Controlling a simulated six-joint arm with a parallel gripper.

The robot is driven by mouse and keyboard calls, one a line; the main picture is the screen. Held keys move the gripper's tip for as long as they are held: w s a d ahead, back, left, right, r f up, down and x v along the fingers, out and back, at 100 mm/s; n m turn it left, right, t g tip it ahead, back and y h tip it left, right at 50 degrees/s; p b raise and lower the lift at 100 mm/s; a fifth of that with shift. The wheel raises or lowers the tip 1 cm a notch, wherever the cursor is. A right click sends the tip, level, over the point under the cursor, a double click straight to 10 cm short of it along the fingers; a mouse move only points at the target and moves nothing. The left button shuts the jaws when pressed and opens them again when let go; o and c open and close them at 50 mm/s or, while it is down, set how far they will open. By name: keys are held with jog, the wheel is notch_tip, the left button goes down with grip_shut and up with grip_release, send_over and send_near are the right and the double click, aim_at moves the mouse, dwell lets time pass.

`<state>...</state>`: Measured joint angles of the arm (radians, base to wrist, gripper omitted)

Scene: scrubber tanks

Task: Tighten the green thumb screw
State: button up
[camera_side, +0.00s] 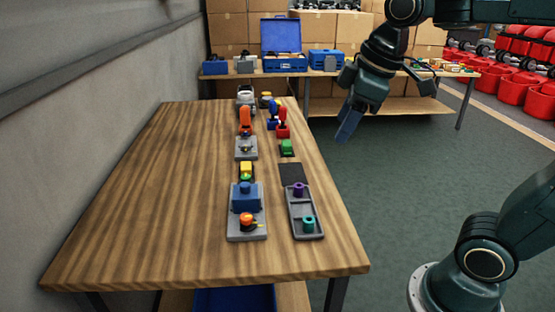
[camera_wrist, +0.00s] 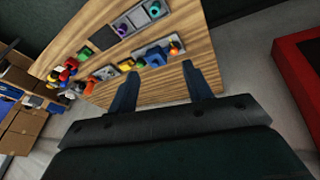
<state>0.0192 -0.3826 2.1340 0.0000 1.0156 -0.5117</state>
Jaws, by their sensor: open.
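Two green things could be the green thumb screw, and I cannot tell which. One is a small green piece (camera_side: 287,147) right of the small grey plate. The other is a green part (camera_side: 246,177) at the near end of a yellow piece (camera_side: 246,167). Both are small in the side view. My gripper (camera_side: 386,106) is open and empty, in the air right of the table and apart from everything on it. In the wrist view its two fingers (camera_wrist: 159,72) stand wide apart, with the tabletop beyond them.
A grey plate (camera_side: 234,229) holds a blue block (camera_side: 246,197) and an orange knob (camera_side: 247,220). A grey tray (camera_side: 306,235) holds purple and teal rings. Red and blue tools (camera_side: 282,124) stand farther back. The table's left half (camera_side: 150,200) is bare; a wall borders it.

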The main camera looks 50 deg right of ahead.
jog(key=w+n+g, duration=0.1)
jog(key=w+n, duration=0.4)
jog(key=w, duration=0.5)
jog(key=n+g, duration=0.3)
jog(key=n, duration=1)
send_over(246, 176)
notch_tip(246, 176, down, 13)
jog(key=shift+a, duration=0.1)
jog(key=shift+f, duration=0.15)
jog(key=shift+f, duration=6.8)
jog(key=c, duration=1)
